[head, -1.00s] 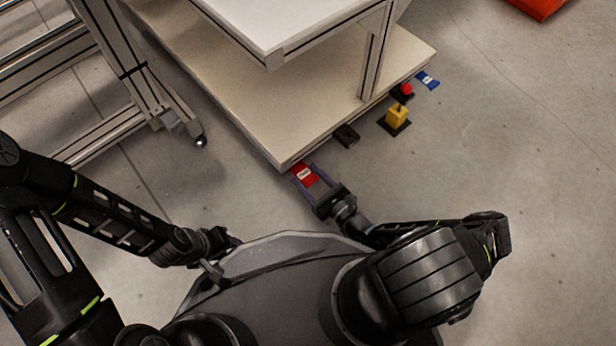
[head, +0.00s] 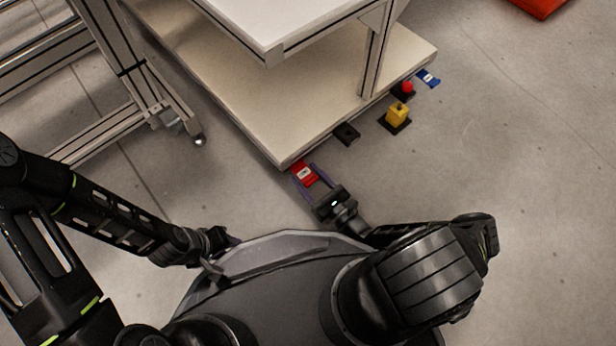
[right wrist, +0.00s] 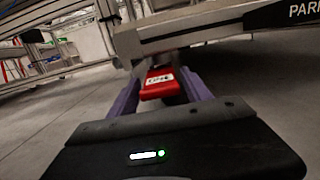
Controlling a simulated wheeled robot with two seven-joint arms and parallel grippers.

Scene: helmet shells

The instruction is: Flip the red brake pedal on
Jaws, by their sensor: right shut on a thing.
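The red brake pedal (head: 306,174) is at the near corner of the low cream shelf, with a white label on it. It also shows in the right wrist view (right wrist: 158,84), between the purple fingers, with the label's text hard to read. My right gripper (head: 308,176) has its two purple fingers on either side of the pedal and is shut on it. My left gripper (head: 215,262) is low at the left by my body; its fingers are too dark and small to read.
A black pedal (head: 346,134), a yellow block (head: 396,113), a red button (head: 407,88) and a blue pedal (head: 428,79) line the shelf edge (head: 270,150) beyond. A metal frame with a caster (head: 197,140) stands at left. The floor at right is clear.

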